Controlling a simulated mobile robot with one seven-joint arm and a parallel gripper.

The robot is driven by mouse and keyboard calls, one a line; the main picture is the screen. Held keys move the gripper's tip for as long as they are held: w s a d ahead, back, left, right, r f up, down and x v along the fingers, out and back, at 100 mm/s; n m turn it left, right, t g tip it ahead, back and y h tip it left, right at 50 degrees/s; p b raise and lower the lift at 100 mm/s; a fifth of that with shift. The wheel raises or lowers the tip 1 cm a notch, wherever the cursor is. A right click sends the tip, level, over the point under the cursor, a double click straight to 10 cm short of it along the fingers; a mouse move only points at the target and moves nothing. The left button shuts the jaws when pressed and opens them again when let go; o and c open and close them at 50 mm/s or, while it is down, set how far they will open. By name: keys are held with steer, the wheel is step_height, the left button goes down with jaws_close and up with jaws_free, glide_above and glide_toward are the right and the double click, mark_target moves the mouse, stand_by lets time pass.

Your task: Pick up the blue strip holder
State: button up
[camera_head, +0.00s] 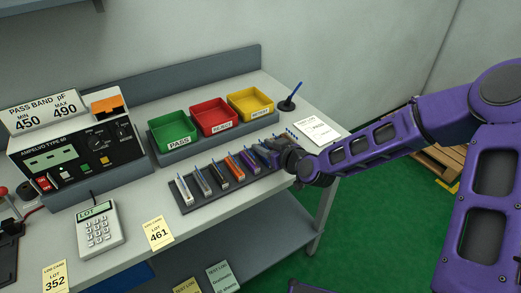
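A dark rack (197,206) on the bench holds a row of several slim strip holders in different colours. At its right end a dark bluish-purple holder (262,157) stands partly behind my gripper; I cannot tell for sure that it is the blue one. My gripper (273,152) is over the right end of the rack, at the end of my purple arm. Its fingers are dark and small, so their opening and any contact with a holder cannot be made out. Holders further right are partly hidden by it.
Green (174,133), red (214,116) and yellow (250,103) bins stand behind the rack. A test meter (75,150) and a calculator-like keypad (99,228) are on the left. A pen stand (287,105) and white sheet (318,130) lie near the right edge.

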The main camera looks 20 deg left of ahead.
steer(key=shift+a+f, duration=0.1)
steer(key=shift+a, duration=0.05)
jaws_close()
stand_by(1.4)
